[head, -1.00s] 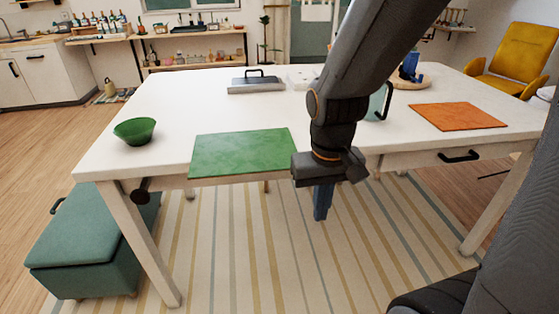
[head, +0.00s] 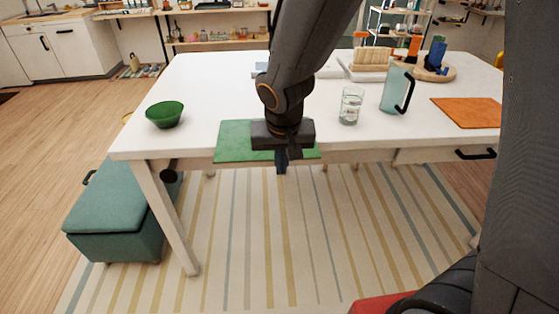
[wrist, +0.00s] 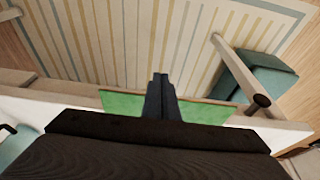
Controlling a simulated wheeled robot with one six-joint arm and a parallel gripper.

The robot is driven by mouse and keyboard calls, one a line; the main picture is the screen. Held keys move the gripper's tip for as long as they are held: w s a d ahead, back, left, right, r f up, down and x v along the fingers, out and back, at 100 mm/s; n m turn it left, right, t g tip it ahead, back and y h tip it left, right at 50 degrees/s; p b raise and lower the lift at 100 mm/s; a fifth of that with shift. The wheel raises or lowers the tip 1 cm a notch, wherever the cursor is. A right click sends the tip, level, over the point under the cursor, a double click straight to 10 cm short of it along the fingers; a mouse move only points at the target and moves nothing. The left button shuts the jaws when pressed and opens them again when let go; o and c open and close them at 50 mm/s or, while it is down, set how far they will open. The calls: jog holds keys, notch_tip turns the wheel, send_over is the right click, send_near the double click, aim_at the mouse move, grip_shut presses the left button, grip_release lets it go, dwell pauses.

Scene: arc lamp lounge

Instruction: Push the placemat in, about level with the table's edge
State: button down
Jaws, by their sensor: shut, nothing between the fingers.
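The green placemat (head: 232,142) lies at the table's front edge, its front part sticking out a little past the edge. In the wrist view the placemat (wrist: 205,111) shows on both sides of my fingers, overhanging the table edge. My gripper (head: 282,168) is shut and empty, pointing down at the placemat's front edge. It hides the placemat's middle. In the wrist view my fingertips (wrist: 160,77) reach past the placemat's outer edge, over the floor. I cannot tell whether the fingers touch it.
On the white table (head: 200,88) a green bowl (head: 165,114) stands left of the placemat. A glass (head: 350,105), a pitcher (head: 395,90) and an orange mat (head: 468,111) are to the right. A teal bench (head: 115,205) is below left.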

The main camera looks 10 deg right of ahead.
jog(key=shift+w+d+f+p, duration=0.1)
jog(key=shift+w+f+p, duration=0.35)
jog(key=shift+w, duration=0.35)
jog(key=shift+w+a+f+p, duration=0.1)
jog(key=shift+w+f+p, duration=0.1)
jog(key=shift+w+f, duration=0.5)
jog(key=shift+w+d+f+p, duration=0.1)
jog(key=shift+w+f+p, duration=0.25)
jog(key=shift+w, duration=0.6)
